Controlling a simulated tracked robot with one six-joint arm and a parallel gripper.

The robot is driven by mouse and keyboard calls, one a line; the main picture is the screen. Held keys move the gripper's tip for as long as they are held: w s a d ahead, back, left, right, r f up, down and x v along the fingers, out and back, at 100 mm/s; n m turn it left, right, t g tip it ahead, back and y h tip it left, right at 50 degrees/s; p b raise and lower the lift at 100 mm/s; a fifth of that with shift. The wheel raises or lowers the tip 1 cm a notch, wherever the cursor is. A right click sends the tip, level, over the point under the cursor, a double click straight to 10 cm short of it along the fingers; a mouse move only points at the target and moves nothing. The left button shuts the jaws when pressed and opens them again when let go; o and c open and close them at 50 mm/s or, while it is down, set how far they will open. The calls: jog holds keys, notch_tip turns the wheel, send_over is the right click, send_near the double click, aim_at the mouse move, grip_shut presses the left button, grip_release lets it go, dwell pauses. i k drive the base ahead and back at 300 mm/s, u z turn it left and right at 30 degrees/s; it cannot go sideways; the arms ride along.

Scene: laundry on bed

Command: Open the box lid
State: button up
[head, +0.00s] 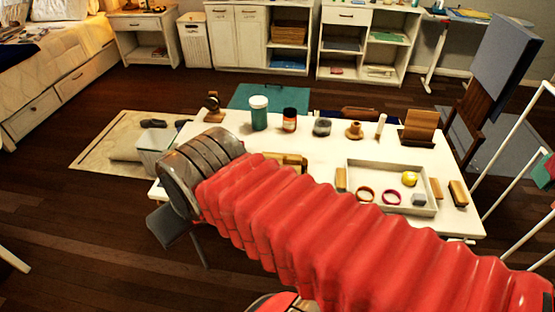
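My red ribbed arm crosses the view from the lower right to a grey joint at the left edge of the white table (452,190). No gripper fingers show. A tan wooden box-like thing (290,161) lies on the table just behind my arm, and its lower part is hidden by the arm. I cannot tell whether it has a lid or whether it is the task's box. A pale grey box-like container (155,142) stands left of the table, partly hidden by my arm's grey joint.
A shallow tray (360,172) on the table holds rings, a yellow object and small blocks. A green jar (258,113), a dark red-labelled jar (290,119) and other small items line the back. A grey chair (175,228) stands at the left front.

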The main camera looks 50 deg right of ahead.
aim_at(278, 156)
jog(key=z, duration=0.7)
jog(key=i, duration=1)
jog(key=z, duration=0.05)
